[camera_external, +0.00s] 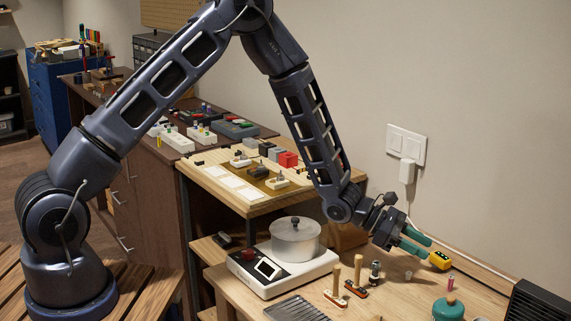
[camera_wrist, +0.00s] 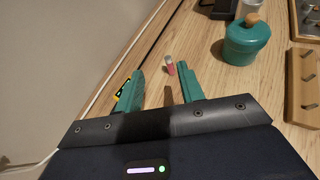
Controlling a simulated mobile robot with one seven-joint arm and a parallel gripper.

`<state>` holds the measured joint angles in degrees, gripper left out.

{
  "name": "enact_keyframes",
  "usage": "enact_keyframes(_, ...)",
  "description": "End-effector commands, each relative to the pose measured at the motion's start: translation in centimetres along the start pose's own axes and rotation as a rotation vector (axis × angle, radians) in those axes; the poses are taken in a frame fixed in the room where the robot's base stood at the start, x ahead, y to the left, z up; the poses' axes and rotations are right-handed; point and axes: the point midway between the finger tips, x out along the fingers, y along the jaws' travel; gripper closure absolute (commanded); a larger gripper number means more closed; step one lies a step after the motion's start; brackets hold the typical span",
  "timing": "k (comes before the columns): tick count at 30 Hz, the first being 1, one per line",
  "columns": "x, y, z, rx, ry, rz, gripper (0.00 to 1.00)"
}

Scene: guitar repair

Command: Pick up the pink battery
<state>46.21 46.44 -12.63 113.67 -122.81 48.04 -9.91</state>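The pink battery (camera_external: 450,284) stands on the wooden worktop, right of my gripper in the external view. In the wrist view the battery (camera_wrist: 169,67) shows a pink body and a pale end, just beyond the gap between my fingertips, closer to the right one. My gripper (camera_external: 422,246) has two teal fingers and hangs over the worktop near the wall, left of the battery. In the wrist view my gripper (camera_wrist: 160,72) is open, with nothing between its fingers. The battery is apart from both fingers.
A yellow object (camera_external: 440,260) lies beside my fingers, partly hidden by the left one in the wrist view (camera_wrist: 122,94). A teal jar (camera_external: 448,309) stands near the battery. Wooden-handled tools (camera_external: 357,275), a dark cylinder (camera_external: 375,272) and a scale with a pot (camera_external: 295,240) stand left.

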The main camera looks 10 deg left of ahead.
Motion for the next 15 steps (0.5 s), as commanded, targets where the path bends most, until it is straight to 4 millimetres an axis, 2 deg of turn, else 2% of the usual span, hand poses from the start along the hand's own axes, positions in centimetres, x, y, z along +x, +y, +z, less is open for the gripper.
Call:
enact_keyframes(1,0.8,-0.4,-0.7,-0.020,0.002,0.001,0.62)
enact_keyframes(6,2.1,-0.8,-1.6,-0.055,0.004,0.010,0.62)
enact_keyframes(15,6.0,-0.9,-1.6,-0.056,0.004,0.009,0.62)
